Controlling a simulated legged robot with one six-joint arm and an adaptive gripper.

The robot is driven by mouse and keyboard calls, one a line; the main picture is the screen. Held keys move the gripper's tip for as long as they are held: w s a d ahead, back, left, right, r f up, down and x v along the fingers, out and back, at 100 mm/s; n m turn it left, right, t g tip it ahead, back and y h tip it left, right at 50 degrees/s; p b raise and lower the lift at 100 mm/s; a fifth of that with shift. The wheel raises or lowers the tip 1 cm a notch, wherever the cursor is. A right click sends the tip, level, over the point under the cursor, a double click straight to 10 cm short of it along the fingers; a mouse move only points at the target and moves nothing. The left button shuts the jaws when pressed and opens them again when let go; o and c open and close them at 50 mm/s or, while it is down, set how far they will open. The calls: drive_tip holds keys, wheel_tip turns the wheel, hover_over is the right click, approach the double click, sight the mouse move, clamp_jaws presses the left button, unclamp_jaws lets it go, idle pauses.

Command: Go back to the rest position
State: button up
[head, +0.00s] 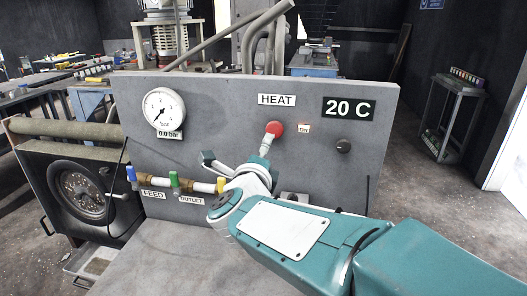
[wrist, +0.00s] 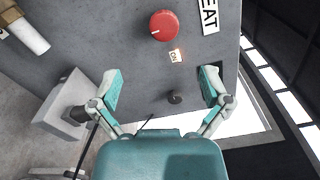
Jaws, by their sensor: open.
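My gripper (head: 238,150) is in front of the grey control panel (head: 225,100). In the wrist view its two fingers are spread wide and nothing is between them (wrist: 161,88). The red HEAT knob (head: 274,128) is on the panel, just beyond one fingertip in the head view. The knob also shows in the wrist view (wrist: 163,25), ahead of the fingers and apart from them. The ON label (wrist: 176,56) beside it looks lit. A small black knob (wrist: 175,98) shows between the fingers in the wrist view.
The panel carries a pressure gauge (head: 164,109), a 20 C display (head: 349,108) and a pipe with blue (head: 131,174), green (head: 174,179) and yellow handles at lower left. A round-windowed machine (head: 85,195) stands at left. A shelf cart (head: 452,115) stands at right, with open floor around it.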

drive_tip(key=s+d+f+n+g+y, duration=0.1)
drive_tip(key=s+d+f+n+g, duration=0.3)
drive_tip(key=s+n, duration=0.4)
drive_tip(key=s+d+f+n+g+y, duration=0.1)
drive_tip(key=s+d+f+n+g, duration=0.3)
drive_tip(key=s, duration=0.5)
drive_tip(key=s+d+f+n+g+y, duration=0.1)
drive_tip(key=s+d+f+n+g, duration=0.3)
drive_tip(key=n, duration=0.7)
drive_tip(key=s+d+f, duration=0.2)
drive_tip(key=s+d, duration=0.1)
drive_tip(key=s, duration=0.1)
drive_tip(key=shift+s+d+n, duration=0.15)
drive_tip(key=shift+d+n, duration=0.1)
drive_tip(key=shift+n, duration=0.05)
